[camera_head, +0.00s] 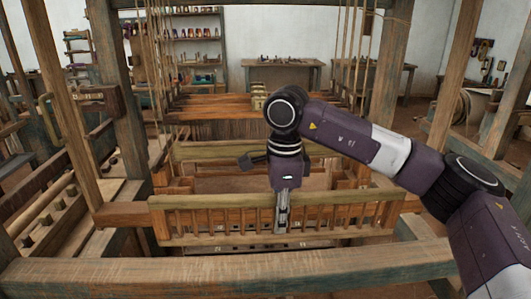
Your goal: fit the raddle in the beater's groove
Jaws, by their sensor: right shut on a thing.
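The raddle (220,222), a long pale wooden bar with a row of upright pegs, lies level across the front of the loom. My right gripper (283,222) points down at its middle, shut on it. The fingers hide a few of the pegs. A wooden crossbar (215,151), which looks like part of the beater, runs behind the raddle and partly behind my right wrist. I cannot make out the groove or tell whether the raddle touches the beater. My left gripper is not in view.
A thick front beam (190,272) crosses the near side. Loom posts (118,75) and hanging cords (345,60) frame the work at both sides. Warp (205,107) stretches behind. A shelf (196,45) and a table (300,63) stand at the back wall.

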